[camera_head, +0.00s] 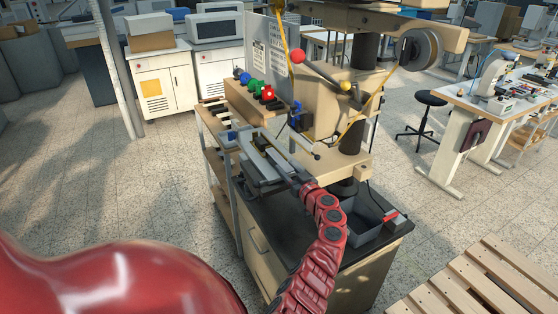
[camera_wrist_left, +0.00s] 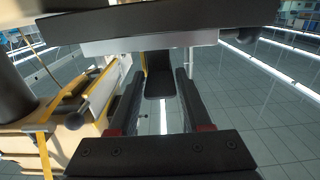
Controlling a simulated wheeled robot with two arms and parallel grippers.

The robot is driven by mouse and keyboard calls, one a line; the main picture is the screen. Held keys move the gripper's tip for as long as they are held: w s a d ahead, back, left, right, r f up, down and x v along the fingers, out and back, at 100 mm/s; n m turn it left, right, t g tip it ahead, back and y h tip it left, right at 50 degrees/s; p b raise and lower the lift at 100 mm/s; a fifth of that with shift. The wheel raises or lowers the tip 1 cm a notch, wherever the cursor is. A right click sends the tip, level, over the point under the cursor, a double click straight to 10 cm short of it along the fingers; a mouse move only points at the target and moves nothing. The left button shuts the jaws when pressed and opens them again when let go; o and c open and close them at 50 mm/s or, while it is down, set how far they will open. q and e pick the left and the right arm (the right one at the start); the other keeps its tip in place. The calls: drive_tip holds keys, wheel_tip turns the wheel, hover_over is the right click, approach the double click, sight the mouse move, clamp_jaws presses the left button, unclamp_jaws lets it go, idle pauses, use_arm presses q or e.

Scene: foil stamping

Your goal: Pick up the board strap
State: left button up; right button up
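A dark strap-like piece, likely the board strap (camera_wrist_left: 159,84), hangs below a pale bar (camera_wrist_left: 150,43) and a black plate (camera_wrist_left: 140,22) in the left wrist view. My left gripper (camera_head: 284,172) is at the grey board (camera_head: 262,172) on the stamping bench in the head view. In the wrist view its two black fingers stand apart, one on each side of the strap. Narrow gaps show beside the strap, and I cannot tell if either finger touches it. The strap is too small to make out in the head view. My right gripper is out of view.
The stamping machine (camera_head: 320,95) stands behind the board, with a red-knobbed lever (camera_head: 298,57) above. A row of coloured knobs (camera_head: 257,86) is at its left. A grey bin (camera_head: 362,222) sits right of my arm. A wooden pallet (camera_head: 480,285) lies lower right.

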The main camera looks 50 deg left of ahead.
use_arm(q)
clamp_jaws()
